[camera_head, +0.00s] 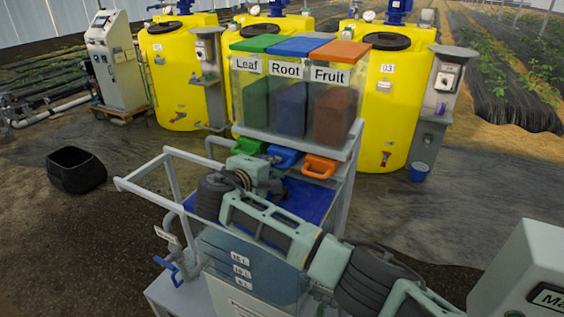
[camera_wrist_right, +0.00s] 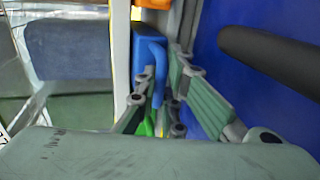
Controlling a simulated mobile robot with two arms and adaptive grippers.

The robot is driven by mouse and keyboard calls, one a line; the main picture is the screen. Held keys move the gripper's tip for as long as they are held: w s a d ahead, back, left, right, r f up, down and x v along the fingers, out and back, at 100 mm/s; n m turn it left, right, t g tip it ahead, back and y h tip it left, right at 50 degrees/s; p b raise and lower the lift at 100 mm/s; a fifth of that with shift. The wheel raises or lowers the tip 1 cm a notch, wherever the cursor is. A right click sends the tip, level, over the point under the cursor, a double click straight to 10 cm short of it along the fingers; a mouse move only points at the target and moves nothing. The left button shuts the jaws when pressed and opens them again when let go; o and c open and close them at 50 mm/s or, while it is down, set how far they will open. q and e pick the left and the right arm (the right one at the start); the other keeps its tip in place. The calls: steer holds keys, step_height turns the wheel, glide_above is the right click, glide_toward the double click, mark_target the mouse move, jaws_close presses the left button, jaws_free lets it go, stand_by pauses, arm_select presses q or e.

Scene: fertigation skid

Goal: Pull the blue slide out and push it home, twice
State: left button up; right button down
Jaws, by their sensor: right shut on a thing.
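The blue slide (camera_head: 283,154) is the middle one of three coloured slides under the clear dispenser marked Leaf, Root and Fruit. Its blue body and handle also show in the right wrist view (camera_wrist_right: 149,58). My right gripper (camera_head: 270,168) reaches it from the front, with its fingers (camera_wrist_right: 164,96) shut on the handle. The gripper hides part of the handle, so I cannot tell exactly how far out the slide stands. My left gripper is in neither view.
The green slide (camera_head: 250,146) and orange slide (camera_head: 320,166) flank the blue one closely. A cart with a white rail (camera_head: 150,187) and blue top (camera_head: 312,200) lies below. Yellow tanks (camera_head: 396,110) stand behind. A black pot (camera_head: 76,170) sits at left.

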steer(key=shift+w+d+f, duration=0.1)
steer(key=shift+w+d, duration=0.1)
steer(key=shift+w, duration=0.15)
steer(key=shift+s+a, duration=0.25)
steer(key=shift+s, duration=0.15)
steer(key=shift+s+a+p, duration=0.45)
steer(key=shift+s+a, duration=0.05)
steer(key=shift+s, duration=0.35)
steer(key=shift+s+a+p, duration=0.4)
steer(key=shift+s+a, duration=0.1)
steer(key=shift+s, duration=0.4)
steer(key=shift+s+a+p, duration=0.45)
steer(key=shift+s+a, duration=0.05)
steer(key=shift+s, duration=0.35)
steer(key=shift+w, duration=0.1)
steer(key=shift+w+d+b, duration=0.4)
steer(key=shift+w+d, duration=0.15)
steer(key=shift+w, duration=0.35)
steer(key=shift+w+d+b, duration=0.45)
steer(key=shift+w+d, duration=0.15)
steer(key=shift+w, duration=0.35)
steer(key=shift+w+d+b, duration=0.4)
steer(key=shift+w+d, duration=0.15)
steer(key=shift+w, duration=0.35)
steer(key=c, duration=2.3)
jaws_free()
steer(key=shift+w, duration=0.1)
steer(key=o, duration=0.6)
